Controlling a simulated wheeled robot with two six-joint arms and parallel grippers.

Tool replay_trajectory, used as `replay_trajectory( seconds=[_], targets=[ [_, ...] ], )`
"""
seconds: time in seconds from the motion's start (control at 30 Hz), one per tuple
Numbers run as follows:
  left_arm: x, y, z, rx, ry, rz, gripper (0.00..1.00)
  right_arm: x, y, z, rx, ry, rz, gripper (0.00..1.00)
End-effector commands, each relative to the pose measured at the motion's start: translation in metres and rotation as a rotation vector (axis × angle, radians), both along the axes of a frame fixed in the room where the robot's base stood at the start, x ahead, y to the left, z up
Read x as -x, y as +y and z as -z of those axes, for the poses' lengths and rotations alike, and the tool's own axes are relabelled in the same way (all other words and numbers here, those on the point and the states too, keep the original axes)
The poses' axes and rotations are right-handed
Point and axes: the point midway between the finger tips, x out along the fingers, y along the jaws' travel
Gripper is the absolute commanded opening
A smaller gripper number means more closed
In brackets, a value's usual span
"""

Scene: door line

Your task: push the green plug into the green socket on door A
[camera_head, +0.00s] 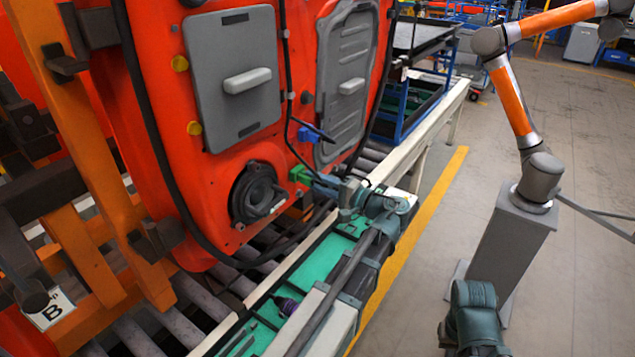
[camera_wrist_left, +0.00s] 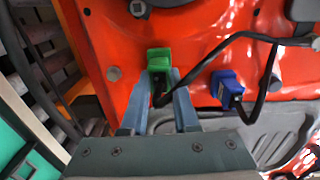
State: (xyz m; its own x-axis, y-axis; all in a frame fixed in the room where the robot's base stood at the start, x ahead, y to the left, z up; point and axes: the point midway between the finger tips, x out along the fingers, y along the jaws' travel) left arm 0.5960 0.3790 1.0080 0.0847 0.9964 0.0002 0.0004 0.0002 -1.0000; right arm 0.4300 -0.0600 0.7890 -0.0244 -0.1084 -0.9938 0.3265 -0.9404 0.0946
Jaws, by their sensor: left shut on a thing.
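My left gripper (camera_head: 312,181) is at the lower right of the red door (camera_head: 220,190), its fingers pointing at the door face. In the left wrist view its two fingers (camera_wrist_left: 168,88) are shut on the green plug (camera_wrist_left: 158,62), with a black cable running from it up to the right. The green plug also shows in the head view (camera_head: 299,174), against the door panel. The green socket cannot be told apart from the plug; whether the plug is fully in is hidden.
A blue plug (camera_wrist_left: 227,88) with a black cable sits on the door to the right of the green one; it shows in the head view (camera_head: 309,134). A round black speaker (camera_head: 257,192) is left of the gripper. A green-lined tray (camera_head: 330,252) lies below.

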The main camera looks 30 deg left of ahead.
Motion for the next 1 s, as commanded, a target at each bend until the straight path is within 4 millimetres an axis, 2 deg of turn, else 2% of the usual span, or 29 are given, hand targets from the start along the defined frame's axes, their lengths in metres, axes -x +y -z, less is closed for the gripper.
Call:
replay_trajectory(
  seconds=[0.6,0.93,0.97,1.0],
  targets=[
    [-0.0008,0.0107,-0.0004,-0.001,0.000,-0.002,0.00,0.0000,0.0000,-0.0001,0.000,0.000,0.000,0.00],
    [-0.0007,0.0102,-0.0003,-0.001,0.000,-0.002,0.00,0.0000,0.0000,-0.0001,0.000,0.000,0.000,0.00],
    [-0.0006,0.0102,-0.0003,-0.001,0.000,-0.002,0.30,0.0000,0.0000,-0.0001,0.000,0.000,0.000,0.00],
    [-0.0006,0.0102,-0.0003,-0.001,0.000,-0.002,0.37,0.0000,0.0000,-0.0001,0.000,0.000,0.000,0.00]
  ],
)
